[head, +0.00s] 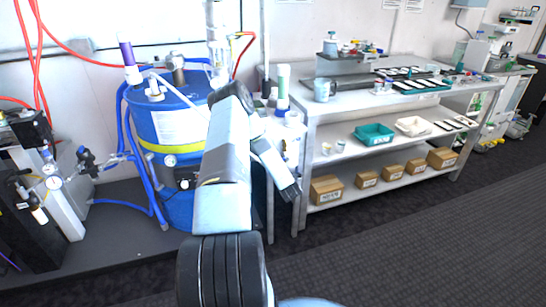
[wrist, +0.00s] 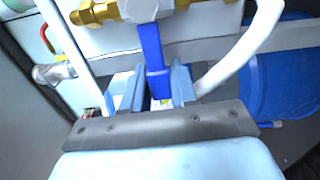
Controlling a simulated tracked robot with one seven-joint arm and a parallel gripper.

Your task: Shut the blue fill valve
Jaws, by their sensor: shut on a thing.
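The blue fill valve shows at the top of the wrist view, with a silver body (wrist: 145,9) and brass fittings (wrist: 92,12) running sideways. Its flat blue lever (wrist: 151,45) extends down the picture from the body, across the line of the fittings. My gripper (wrist: 154,88) is shut on the lever's lower end, with one pale blue jaw on each side. The lever's tip is partly hidden between the jaws. In the head view my arm stands in front of the drum, and I cannot make out the valve or the jaws there.
A white hose (wrist: 238,50) curves close on the right of the jaws. A red-handled fitting (wrist: 48,40) is at left. The blue drum (head: 180,125) stands behind my arm. A shelved bench (head: 345,105) stands to the right; the floor (head: 420,245) in front is clear.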

